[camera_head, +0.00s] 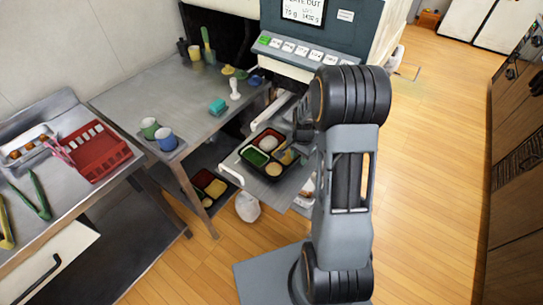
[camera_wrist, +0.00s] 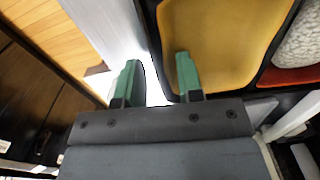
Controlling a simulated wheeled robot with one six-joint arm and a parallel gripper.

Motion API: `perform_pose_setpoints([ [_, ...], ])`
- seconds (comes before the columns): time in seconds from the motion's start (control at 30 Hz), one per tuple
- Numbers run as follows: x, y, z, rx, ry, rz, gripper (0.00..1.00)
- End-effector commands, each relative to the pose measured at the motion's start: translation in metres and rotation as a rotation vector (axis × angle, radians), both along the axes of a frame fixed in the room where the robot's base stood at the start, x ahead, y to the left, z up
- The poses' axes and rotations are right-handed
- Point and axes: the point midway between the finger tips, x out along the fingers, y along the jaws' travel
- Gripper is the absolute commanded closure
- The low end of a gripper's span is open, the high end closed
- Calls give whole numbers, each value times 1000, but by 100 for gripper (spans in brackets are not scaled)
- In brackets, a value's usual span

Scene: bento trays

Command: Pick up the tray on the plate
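The tray (camera_head: 267,159) is black with several compartments holding green, white and yellow foods. It lies on the grey metal plate (camera_head: 282,192) at the machine's front. In the wrist view the tray's black rim (camera_wrist: 151,34) runs between the two green fingertips of my gripper (camera_wrist: 156,72). The left finger is outside the rim over the pale plate; the right finger is over the yellow compartment. The fingers are open and apart. In the head view my arm hides part of the tray's right side and most of my gripper.
The weighing machine (camera_head: 310,48) stands behind the plate. A metal table (camera_head: 110,98) with cups is to the left, and another tray (camera_head: 209,184) lies below it. A red basket (camera_head: 97,154) sits on the left counter. The wooden floor on the right is open.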

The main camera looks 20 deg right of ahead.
Motion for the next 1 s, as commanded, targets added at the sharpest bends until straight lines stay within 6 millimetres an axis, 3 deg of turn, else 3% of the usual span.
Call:
perform_pose_setpoints([
  [0.23, 0, 0, -1, 0, 0, 0, 66],
  [0.6, 0, 0, -1, 0, 0, 0, 100],
  [1.0, 0, 0, -1, 0, 0, 0, 100],
])
